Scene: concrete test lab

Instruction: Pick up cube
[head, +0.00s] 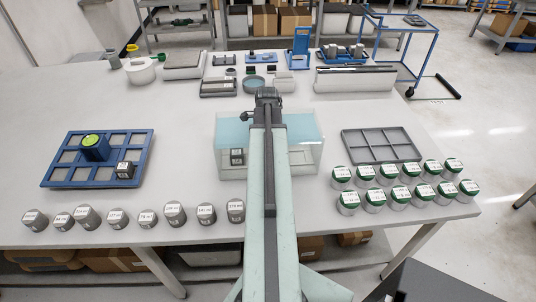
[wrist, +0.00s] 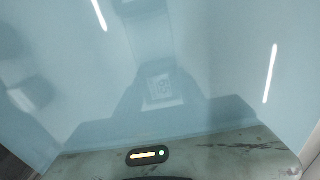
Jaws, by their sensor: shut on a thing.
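My gripper (head: 267,95) is at the far end of my arm, over the back edge of a clear, blue-tinted tank (head: 222,128). In the wrist view a pale square with a printed mark, seemingly a face of the cube (wrist: 165,88), shows faintly between dark finger shapes. My gripper is shut on it. The view is hazy and blue, so its outline is unclear. In the head view my arm hides what the jaws hold. A dark cube with a white label (head: 237,156) shows at the tank's lower left.
A green-topped blue holder (head: 95,147) stands on the blue tray. Several grey labelled cans (head: 88,217) line the front left. A grey divided tray (head: 382,132) and several green-lidded cans (head: 400,197) are at the right. Instruments crowd the back. Table between the blue tray and tank is clear.

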